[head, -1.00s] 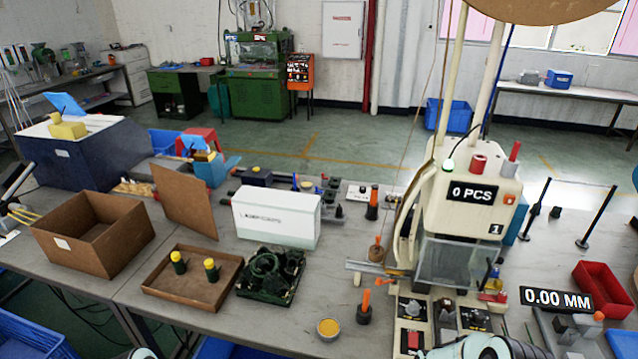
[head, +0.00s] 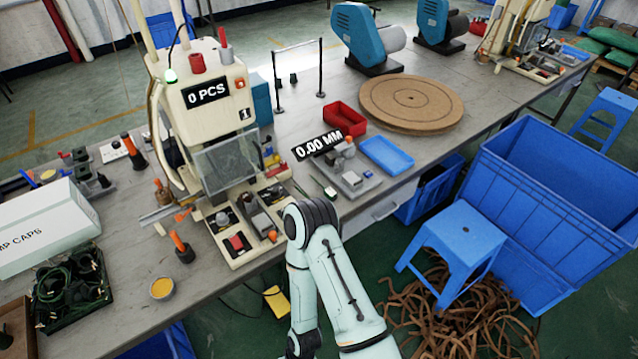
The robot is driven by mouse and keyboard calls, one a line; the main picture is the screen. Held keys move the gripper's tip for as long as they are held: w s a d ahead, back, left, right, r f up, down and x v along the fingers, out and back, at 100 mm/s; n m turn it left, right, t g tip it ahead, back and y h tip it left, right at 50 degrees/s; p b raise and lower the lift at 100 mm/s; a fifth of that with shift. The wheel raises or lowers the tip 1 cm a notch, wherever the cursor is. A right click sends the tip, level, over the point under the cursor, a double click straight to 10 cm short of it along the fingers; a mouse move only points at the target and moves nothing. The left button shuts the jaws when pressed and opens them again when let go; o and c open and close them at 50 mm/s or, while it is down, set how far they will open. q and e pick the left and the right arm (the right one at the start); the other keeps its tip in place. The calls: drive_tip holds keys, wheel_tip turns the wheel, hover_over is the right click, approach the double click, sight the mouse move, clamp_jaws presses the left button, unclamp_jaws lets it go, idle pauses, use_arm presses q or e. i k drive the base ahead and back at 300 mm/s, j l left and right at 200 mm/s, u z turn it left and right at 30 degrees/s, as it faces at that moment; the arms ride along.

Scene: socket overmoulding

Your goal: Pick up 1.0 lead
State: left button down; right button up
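Dark green coiled leads (head: 75,287) lie in a dark tray at the lower left of the bench in the head view. I cannot read a size on them or tell single leads apart. A pale jointed arm of mine reaches up from the bottom centre, with its dark joint beside the bench's front edge. No fingertips of either gripper show in this view.
The moulding press (head: 205,100) stands on the bench, with a gauge (head: 350,182), a red bin (head: 345,117), a blue tray (head: 387,155) and a round brown board (head: 411,102) to its right. A blue stool (head: 457,240), a large blue crate (head: 560,200) and tangled brown strands (head: 455,315) are on the floor.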

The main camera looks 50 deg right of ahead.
sight(329, 193)
drive_tip(key=z, duration=1.75)
drive_tip(key=u, duration=0.9)
drive_tip(key=l+u, duration=0.6)
drive_tip(key=u, duration=0.15)
drive_tip(key=l+u, duration=0.4)
drive_tip(key=j, duration=0.05)
